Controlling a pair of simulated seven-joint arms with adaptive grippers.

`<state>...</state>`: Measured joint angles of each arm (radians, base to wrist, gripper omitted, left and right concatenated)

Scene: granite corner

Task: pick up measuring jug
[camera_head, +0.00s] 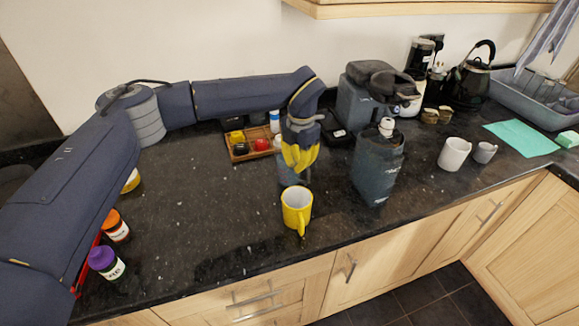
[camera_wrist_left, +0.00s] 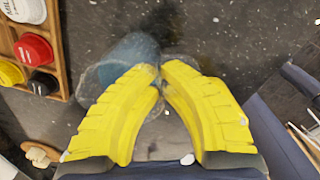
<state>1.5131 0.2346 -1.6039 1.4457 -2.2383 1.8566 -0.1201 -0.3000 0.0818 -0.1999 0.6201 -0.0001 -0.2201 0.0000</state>
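The measuring jug (camera_wrist_left: 126,52) is see-through and bluish, seen from above beyond the yellow fingers in the left wrist view. In the head view a little of it (camera_head: 284,168) shows beside and below the fingers; the rest is hidden. My left gripper (camera_head: 299,168) points down at it. In the left wrist view its fingertips (camera_wrist_left: 161,80) nearly meet, with a thin part of the jug apparently between them. I cannot tell whether the jug touches the counter. My right gripper is not in view.
A yellow mug (camera_head: 296,207) stands just in front. A wooden tray (camera_head: 235,157) of small jars lies behind left. A dark slate-blue container (camera_head: 376,168) stands to the right. White mug (camera_head: 454,154) and grey mug (camera_head: 485,152) are farther right.

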